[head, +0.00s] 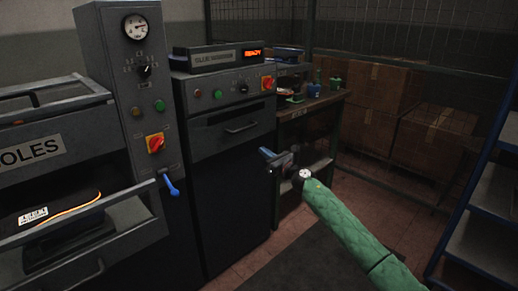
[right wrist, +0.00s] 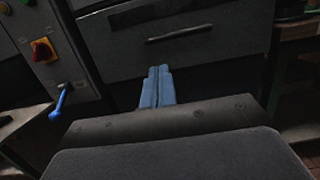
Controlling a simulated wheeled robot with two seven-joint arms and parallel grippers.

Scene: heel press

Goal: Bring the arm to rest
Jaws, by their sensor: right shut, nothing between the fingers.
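My right gripper (head: 268,155) is at the end of my green-sleeved right arm, in front of the dark cabinet with the drawer. It is shut and empty. In the right wrist view its two blue fingers (right wrist: 157,86) lie side by side, pointing toward the cabinet front below the drawer handle (right wrist: 180,34). The fingers appear apart from the cabinet. My left gripper is not in view.
At left stands the press (head: 150,105) with a gauge, knobs and a blue lever (head: 170,185). A glue unit (head: 215,57) with a lit display sits on the cabinet (head: 235,185). A workbench (head: 318,103), cardboard boxes (head: 370,110) and blue shelves (head: 480,240) stand behind and right. Floor between is clear.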

